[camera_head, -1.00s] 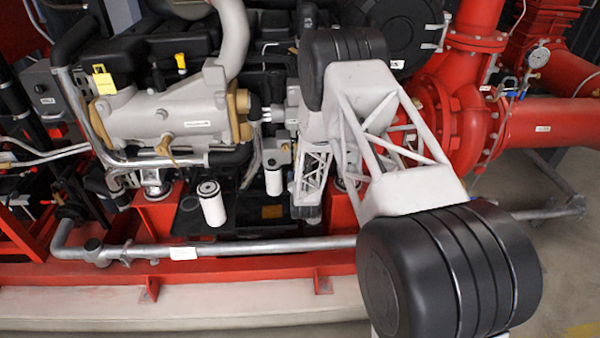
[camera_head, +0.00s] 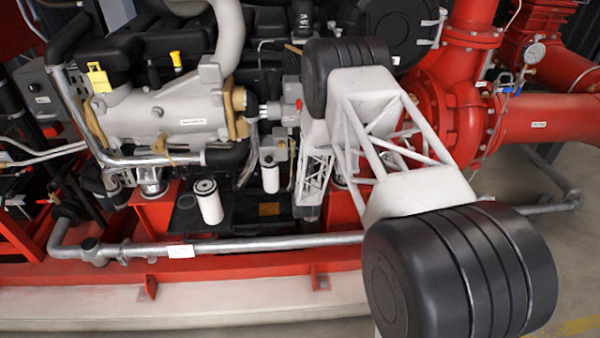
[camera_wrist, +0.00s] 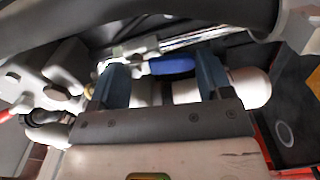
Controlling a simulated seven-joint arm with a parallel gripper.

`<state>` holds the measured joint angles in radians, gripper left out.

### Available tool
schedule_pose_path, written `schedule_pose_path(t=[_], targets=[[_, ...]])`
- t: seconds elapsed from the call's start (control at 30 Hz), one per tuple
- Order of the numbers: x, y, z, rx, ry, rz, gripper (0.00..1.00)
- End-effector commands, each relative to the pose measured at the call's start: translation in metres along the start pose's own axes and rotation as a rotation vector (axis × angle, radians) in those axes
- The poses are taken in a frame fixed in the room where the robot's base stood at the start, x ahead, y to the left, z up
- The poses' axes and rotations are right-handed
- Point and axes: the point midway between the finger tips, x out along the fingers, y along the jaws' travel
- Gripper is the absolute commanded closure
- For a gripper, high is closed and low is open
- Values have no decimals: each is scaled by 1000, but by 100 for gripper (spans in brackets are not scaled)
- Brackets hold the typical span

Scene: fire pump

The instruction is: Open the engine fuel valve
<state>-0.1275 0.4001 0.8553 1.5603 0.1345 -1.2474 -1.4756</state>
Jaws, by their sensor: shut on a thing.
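The engine fuel valve shows in the wrist view as a blue lever handle (camera_wrist: 174,65) in front of a silvery pipe fitting (camera_wrist: 128,51). My gripper (camera_wrist: 162,72) has its two dark blue-grey fingers on either side of the blue handle and is shut on it. The handle lies crosswise between the fingers, and its ends are partly hidden by them. In the head view my arm covers the area in front of the engine, and I cannot make out the fingertips or the blue handle there.
White cylinders (camera_wrist: 252,88) lie just beyond the fingers. A thick dark hose (camera_wrist: 130,22) crosses above.

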Motion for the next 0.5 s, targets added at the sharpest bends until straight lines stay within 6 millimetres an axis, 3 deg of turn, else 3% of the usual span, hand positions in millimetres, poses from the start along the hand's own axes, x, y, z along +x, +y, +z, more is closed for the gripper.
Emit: schedule_pose_path(t=[0.5], targets=[[0,0,4,-154,0,0,51]])
